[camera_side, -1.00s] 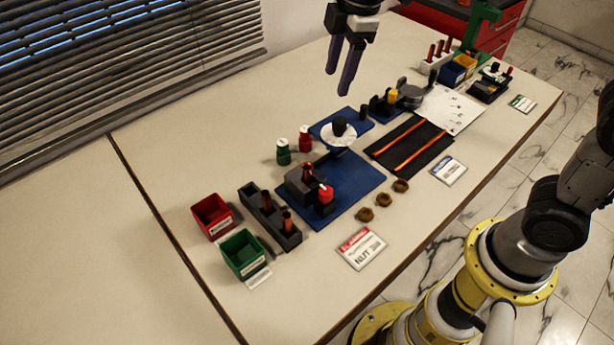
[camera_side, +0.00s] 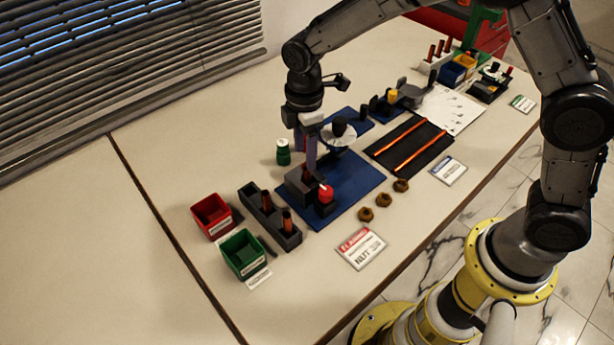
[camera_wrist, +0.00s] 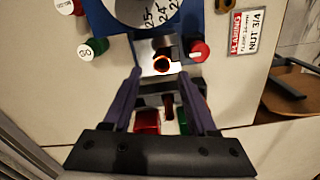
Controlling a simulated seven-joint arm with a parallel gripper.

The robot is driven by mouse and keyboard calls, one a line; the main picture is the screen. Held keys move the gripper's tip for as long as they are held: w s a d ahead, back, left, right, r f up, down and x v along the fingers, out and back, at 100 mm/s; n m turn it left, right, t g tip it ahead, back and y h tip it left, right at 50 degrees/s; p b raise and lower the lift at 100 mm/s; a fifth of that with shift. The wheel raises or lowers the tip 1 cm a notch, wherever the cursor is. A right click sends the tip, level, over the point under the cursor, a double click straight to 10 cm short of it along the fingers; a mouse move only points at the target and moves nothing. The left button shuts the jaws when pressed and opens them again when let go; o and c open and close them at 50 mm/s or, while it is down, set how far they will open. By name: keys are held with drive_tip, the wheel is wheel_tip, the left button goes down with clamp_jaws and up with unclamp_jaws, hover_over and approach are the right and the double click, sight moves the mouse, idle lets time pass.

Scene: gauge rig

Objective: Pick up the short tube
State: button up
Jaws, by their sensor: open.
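A short copper-orange tube (camera_wrist: 160,64) stands upright in a dark grey block (camera_side: 296,188) on the blue plate (camera_side: 349,187). In the wrist view I look down on its open, copper-rimmed end. My gripper (camera_side: 306,161) points down close above this block, its two purple fingers apart. In the wrist view my gripper (camera_wrist: 161,76) shows nothing between its fingers, and the tube's end appears just beyond the tips. In the side view a finger partly hides the tube. More short orange tubes (camera_side: 287,221) stand in a grey rack to the left.
A red knob (camera_side: 326,194) sits beside the block. A white dial (camera_side: 338,138) stands close behind. Red (camera_side: 211,216) and green bins (camera_side: 243,254) stand beyond the rack. Long orange tubes lie on a black mat (camera_side: 410,146).

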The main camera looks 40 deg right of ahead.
sight(307, 181)
drive_tip(key=shift+s+d+f, duration=0.1)
drive_tip(key=shift+s+f, duration=0.05)
drive_tip(key=shift+f, duration=2.55)
drive_tip(key=shift+c, duration=0.3)
clamp_jaws()
